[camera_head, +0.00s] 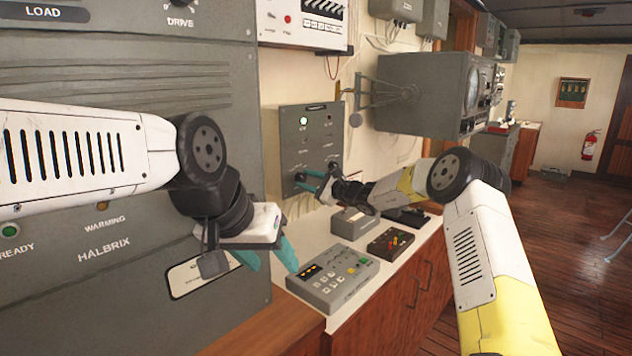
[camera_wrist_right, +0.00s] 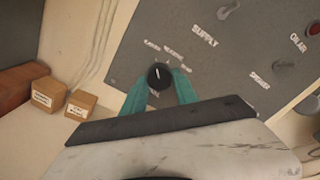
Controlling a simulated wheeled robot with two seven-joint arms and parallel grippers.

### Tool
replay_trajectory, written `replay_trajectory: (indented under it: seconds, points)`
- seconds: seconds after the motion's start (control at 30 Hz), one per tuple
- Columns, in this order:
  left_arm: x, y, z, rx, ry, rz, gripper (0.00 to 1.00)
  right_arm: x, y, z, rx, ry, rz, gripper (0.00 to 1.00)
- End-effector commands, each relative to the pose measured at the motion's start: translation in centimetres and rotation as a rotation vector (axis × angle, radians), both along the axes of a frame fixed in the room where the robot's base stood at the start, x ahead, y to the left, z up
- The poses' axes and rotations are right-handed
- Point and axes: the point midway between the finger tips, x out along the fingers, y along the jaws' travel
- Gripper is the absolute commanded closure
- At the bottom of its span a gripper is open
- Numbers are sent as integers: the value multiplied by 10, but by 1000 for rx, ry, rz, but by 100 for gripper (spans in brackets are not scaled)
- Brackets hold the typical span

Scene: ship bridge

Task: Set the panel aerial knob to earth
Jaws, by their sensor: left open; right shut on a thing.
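The grey wall panel (camera_head: 322,128) hangs above the counter, with a lit green lamp and several small controls. Its black round knob (camera_wrist_right: 159,76) shows in the right wrist view with a white pointer line and small labels around it, too blurred to read surely. My right gripper (camera_wrist_right: 159,86) has its teal fingers on either side of the knob, shut on it; in the head view the right gripper (camera_head: 307,182) is at the panel's lower left. My left gripper (camera_head: 270,258) is open and empty, above the counter's near end, beside the large grey cabinet.
A grey keypad console (camera_head: 332,279), a small box with coloured buttons (camera_head: 390,243) and a grey box (camera_head: 353,223) stand on the counter. A radar-like unit (camera_head: 425,95) juts from the wall. Two small cartons (camera_wrist_right: 63,100) show in the wrist view.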

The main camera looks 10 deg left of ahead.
Motion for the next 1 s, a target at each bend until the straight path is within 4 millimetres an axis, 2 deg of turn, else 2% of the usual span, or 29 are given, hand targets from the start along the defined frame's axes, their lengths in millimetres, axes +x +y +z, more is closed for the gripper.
replay_trajectory:
  seconds: [0.47,0.5,0.6,0.87,1.0]
  points:
    - [0,0,0,0,0,0,47,0,0,0,-8,-14,1,100]
    - [0,0,0,0,0,0,47,0,0,1,-8,-14,1,59]
    - [0,0,0,0,0,0,47,0,0,0,-8,-14,1,44]
    - [0,0,0,0,0,0,47,0,0,0,-8,-12,0,44]
    - [0,0,0,0,0,0,47,-4,-8,0,-8,-11,-1,44]
